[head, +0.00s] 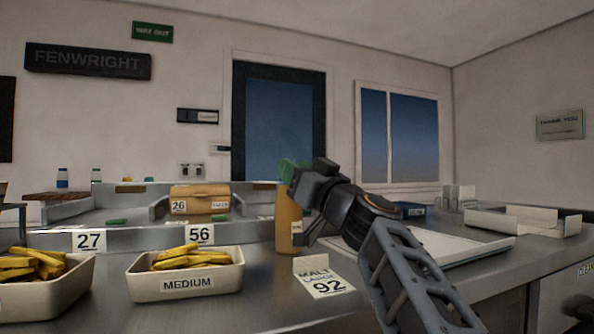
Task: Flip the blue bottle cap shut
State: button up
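An amber bottle (289,217) stands upright on the steel counter, left of my arm.
A tray of fries marked MEDIUM (184,284) and another tray of fries (85,292) stand at the front left. A MALT sign (323,277) stands just before the bottle. A white tray (455,245) lies behind my arm. An open white box (523,222) sits at right.

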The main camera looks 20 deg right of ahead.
jog(key=o, duration=0.4)
jog(key=shift+r+p, duration=0.35)
jog(key=shift+r, duration=0.2)
jog(key=s+r+p, duration=0.2)
jog(key=s+r, duration=0.2)
jog(key=s+r+p, duration=0.1)
jog(key=s+r, duration=0.3)
jog(key=s, duration=0.1)
jog(key=s+r+p, duration=0.2)
jog(key=s+r, duration=0.2)
jog(key=s, duration=0.1)
jog(key=shift+a+p, duration=0.3)
jog(key=shift+a, duration=0.1)
